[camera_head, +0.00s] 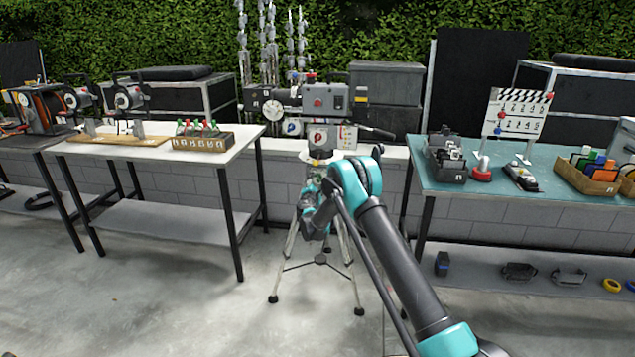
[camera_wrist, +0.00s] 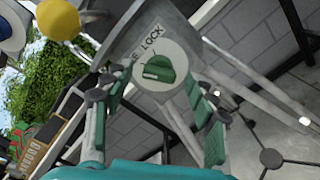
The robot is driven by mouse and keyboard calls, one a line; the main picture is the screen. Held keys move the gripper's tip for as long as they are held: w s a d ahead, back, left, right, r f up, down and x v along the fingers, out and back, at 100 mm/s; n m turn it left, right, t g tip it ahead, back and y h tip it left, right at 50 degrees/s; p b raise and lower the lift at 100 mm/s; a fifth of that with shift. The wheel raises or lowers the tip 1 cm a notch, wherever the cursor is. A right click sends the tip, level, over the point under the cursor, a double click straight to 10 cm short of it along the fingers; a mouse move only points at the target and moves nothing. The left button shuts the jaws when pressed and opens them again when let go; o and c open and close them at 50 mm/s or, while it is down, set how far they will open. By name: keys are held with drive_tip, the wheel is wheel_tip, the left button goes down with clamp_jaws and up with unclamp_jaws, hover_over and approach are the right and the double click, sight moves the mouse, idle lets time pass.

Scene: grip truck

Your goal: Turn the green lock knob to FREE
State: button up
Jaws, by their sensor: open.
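The green lock knob (camera_wrist: 165,66) shows in the wrist view on a pale round dial, set on a grey plate. The word LOCK is printed by the dial's upper side, and letters partly hidden, ending in E, stand at its left. I cannot tell for sure which word the knob points to. My gripper (camera_wrist: 150,92) is open, its two green-padded fingers to the left and right of the knob, apart from it and with nothing between them. In the head view my arm hides the knob; the camera on its tripod (camera_head: 340,270) stands behind my wrist.
Tripod legs spread below.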

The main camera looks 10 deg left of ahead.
drive_tip(key=s, duration=1)
drive_tip(key=shift+s+a, duration=0.15)
drive_tip(key=shift+a, duration=0.05)
drive_tip(key=s+d+r+m+g+h, duration=0.1)
drive_tip(key=s+d+r+m+g, duration=0.15)
drive_tip(key=d, duration=0.55)
drive_tip(key=s+d+r+m+g+h, duration=0.1)
drive_tip(key=s+d+r+m+h, duration=0.2)
drive_tip(key=d, duration=0.5)
drive_tip(key=s+d+r+m+g, duration=0.2)
drive_tip(key=d+r+m, duration=0.2)
drive_tip(key=d, duration=0.3)
drive_tip(key=s+d+m+g, duration=0.2)
drive_tip(key=s+d+m, duration=0.2)
drive_tip(key=s+d, duration=0.5)
drive_tip(key=s+d+f+m+g+y, duration=0.1)
drive_tip(key=s+d+m+g, duration=0.15)
drive_tip(key=s, duration=0.65)
drive_tip(key=s+d+m+g, duration=0.1)
drive_tip(key=s+d+m, duration=0.25)
drive_tip(key=s, duration=0.55)
drive_tip(key=s+f+m+g+y, duration=0.1)
drive_tip(key=s+f+m, duration=0.1)
drive_tip(key=s, duration=0.7)
drive_tip(key=s+a+f+m+g+y, duration=0.1)
drive_tip(key=s+f+m+y, duration=0.1)
drive_tip(key=s, duration=0.7)
drive_tip(key=shift+s+f+g+y, duration=0.3)
drive_tip(key=shift+f+g, duration=0.1)
drive_tip(key=shift+f, duration=0.3)
